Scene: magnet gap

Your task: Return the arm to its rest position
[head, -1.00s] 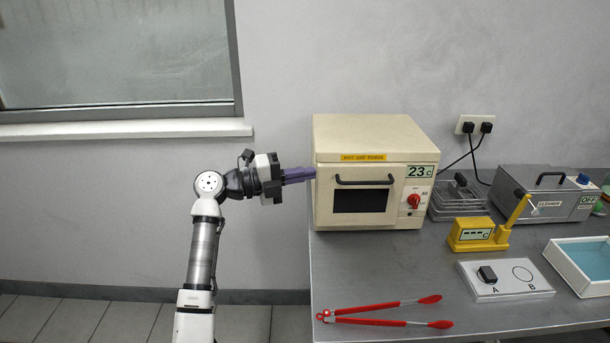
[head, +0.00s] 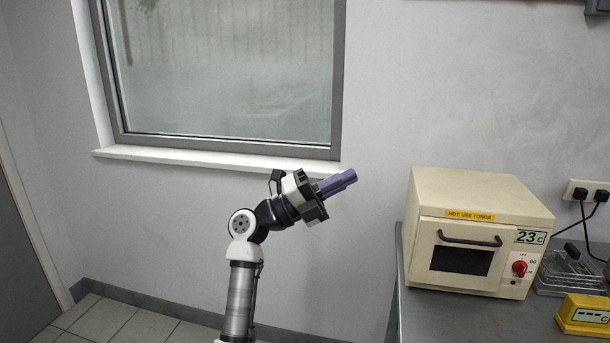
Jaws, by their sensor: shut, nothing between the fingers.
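My gripper (head: 345,179), with purple fingers, is in the middle of the head view, in front of the wall just below the window sill. Its fingers are together with nothing between them, and they point up and to the right. My arm rises from the bottom of the view and bends at a white joint. The gripper is apart from the cream oven, left of it and clear of the bench.
The cream oven (head: 480,205), door closed and display reading 23 C, stands on the grey metal bench (head: 455,318). A wire rack (head: 570,272) and a yellow device (head: 585,316) are at right. A window (head: 230,75) is behind my arm. The floor left of the bench is clear.

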